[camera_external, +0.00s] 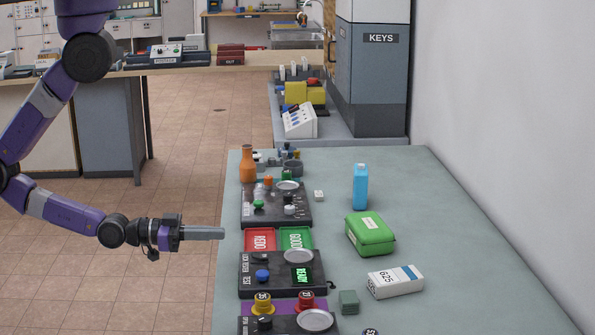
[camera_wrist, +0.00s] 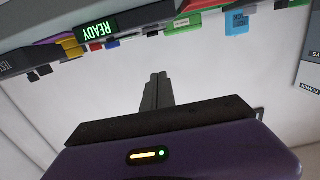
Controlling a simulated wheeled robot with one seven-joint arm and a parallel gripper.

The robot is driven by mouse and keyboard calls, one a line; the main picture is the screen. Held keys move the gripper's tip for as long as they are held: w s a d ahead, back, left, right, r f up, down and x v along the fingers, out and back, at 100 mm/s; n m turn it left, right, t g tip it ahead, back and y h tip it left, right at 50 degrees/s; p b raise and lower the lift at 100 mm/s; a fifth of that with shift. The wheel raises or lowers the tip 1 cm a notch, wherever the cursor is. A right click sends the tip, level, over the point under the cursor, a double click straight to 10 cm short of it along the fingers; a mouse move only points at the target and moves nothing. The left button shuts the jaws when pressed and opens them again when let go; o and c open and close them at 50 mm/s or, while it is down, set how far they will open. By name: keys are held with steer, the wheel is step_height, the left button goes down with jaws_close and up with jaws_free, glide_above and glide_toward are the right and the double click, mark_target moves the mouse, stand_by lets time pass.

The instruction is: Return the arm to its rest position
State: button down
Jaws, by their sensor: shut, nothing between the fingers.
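My purple arm comes in from the left in the external view, bent at its joints. My gripper (camera_external: 221,233) points right, its grey fingers together and empty, with the tips close to the left edge of the grey-green table (camera_external: 455,270). In the wrist view my gripper (camera_wrist: 158,76) is also shut, with nothing between the fingers. The wrist picture looks upside down, with the table's items along its top edge.
A KEYS cabinet (camera_external: 372,80) stands behind. Open floor (camera_external: 200,150) lies left of the table.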

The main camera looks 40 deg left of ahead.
steer(key=shift+s+a+r, duration=0.1)
steer(key=shift+s+a, duration=0.05)
steer(key=shift+a, duration=0.05)
stand_by(0.6)
steer(key=a+r+n+y, duration=0.2)
steer(key=a+n+y, duration=0.1)
steer(key=a, duration=0.5)
steer(key=w+a+r+n+t+y, duration=0.1)
steer(key=a+r+n+y, duration=0.2)
steer(key=a+y, duration=0.2)
steer(key=w+a+r+n+t+y, duration=0.1)
steer(key=a+r+n+y, duration=0.2)
steer(key=a, duration=0.8)
steer(key=shift+r+y, duration=0.15)
steer(key=shift+y, duration=0.55)
steer(key=shift+w, duration=0.1)
stand_by(0.8)
